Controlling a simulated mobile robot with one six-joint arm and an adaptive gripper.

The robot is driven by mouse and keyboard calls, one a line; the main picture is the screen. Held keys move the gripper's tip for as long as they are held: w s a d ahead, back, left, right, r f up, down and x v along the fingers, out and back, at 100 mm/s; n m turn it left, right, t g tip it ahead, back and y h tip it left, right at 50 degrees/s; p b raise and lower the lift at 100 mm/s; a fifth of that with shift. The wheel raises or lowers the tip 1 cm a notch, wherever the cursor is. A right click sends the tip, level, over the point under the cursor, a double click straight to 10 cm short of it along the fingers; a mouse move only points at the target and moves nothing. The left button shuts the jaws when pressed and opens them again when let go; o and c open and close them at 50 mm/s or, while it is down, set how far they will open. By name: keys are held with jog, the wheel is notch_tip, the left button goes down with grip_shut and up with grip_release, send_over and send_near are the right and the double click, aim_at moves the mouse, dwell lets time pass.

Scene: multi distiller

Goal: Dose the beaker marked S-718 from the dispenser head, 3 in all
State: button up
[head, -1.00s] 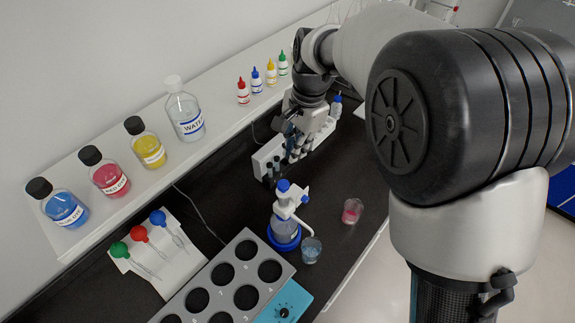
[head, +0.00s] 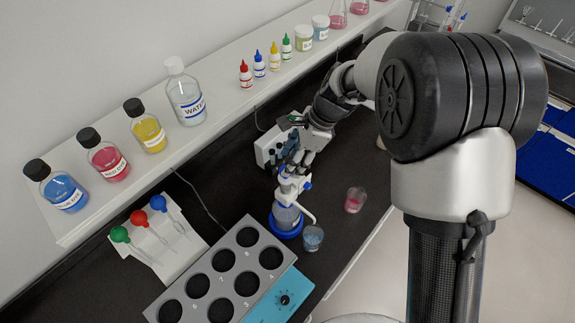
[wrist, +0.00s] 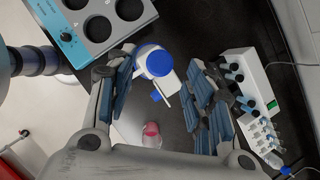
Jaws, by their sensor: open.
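The dispenser (head: 286,217) is a bottle with a white pump head and a blue base ring, standing on the black bench. Its blue top (wrist: 158,62) shows between my fingers in the wrist view. My gripper (head: 291,170) is open just above the pump head and hides its top in the head view; the fingers also show in the wrist view (wrist: 160,92). A beaker with pink liquid (head: 355,200) stands apart to the right, also in the wrist view (wrist: 151,135). No S-718 marking is readable.
A grey rack with round holes (head: 222,262) and a teal control panel (head: 284,299) stand in front. A white vial block (wrist: 247,85) lies close to my gripper. Droppers (head: 158,230) lie at left. Bottles, including water (head: 186,97), line the shelf.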

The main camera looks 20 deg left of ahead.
jog(key=shift+x, duration=1.85)
jog(key=shift+d, duration=0.1)
jog(key=shift+c, duration=0.4)
grip_shut()
